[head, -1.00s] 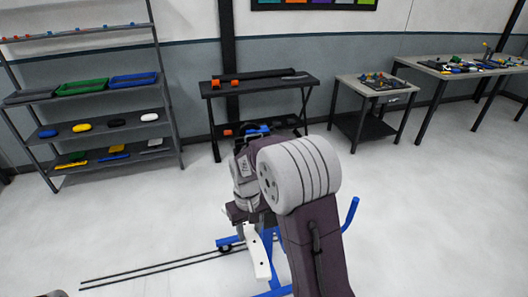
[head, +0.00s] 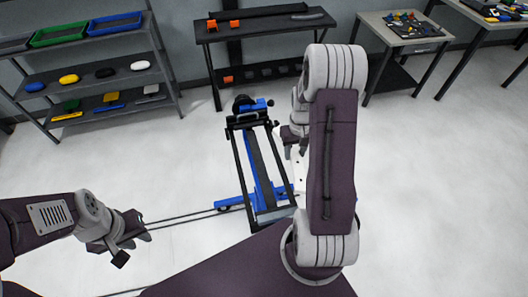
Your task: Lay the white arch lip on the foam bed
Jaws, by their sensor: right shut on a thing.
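A white piece, apparently the white arch lip (head: 300,168), shows in part beside my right arm, which hides the rest of it. My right gripper (head: 292,143) is shut on it, largely hidden behind my arm. My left gripper (head: 132,246) is empty at the lower left, its fingers apart, above the floor. A blue stand with black padded rails (head: 254,160) stands on the floor just left of the white piece. I cannot tell for certain which surface is the foam bed.
A dark table (head: 268,27) with orange blocks stands at the back. A shelf rack (head: 95,85) with coloured trays and pads is at the left. A smaller table (head: 402,30) with tools is at the back right. Black lines (head: 185,219) run along the floor. The right floor is clear.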

